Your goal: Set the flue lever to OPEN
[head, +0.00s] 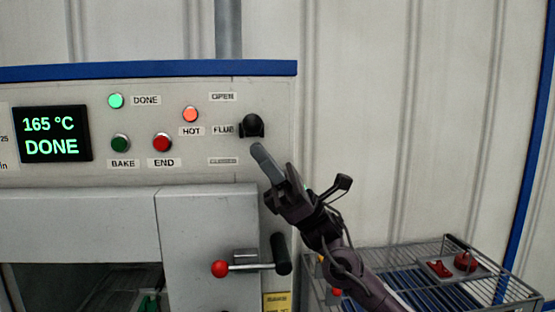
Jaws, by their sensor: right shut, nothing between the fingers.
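The flue lever (252,125) is a black knob on the grey oven panel, right of the FLUE label (222,130). The OPEN label (222,97) is above and left of it, and a lower label (222,161) is too blurred to read. I cannot tell clearly which way the lever points. My right gripper (258,149) is shut and empty, its fingertips just below the lever; I cannot tell whether they touch it. My left gripper is out of view.
A display (52,134) reads 165 °C DONE. Green and red BAKE and END buttons (141,143) sit left of the lever. The oven door handle (250,267) with a red ball is below. A wire rack cart (500,290) holding red parts stands at right.

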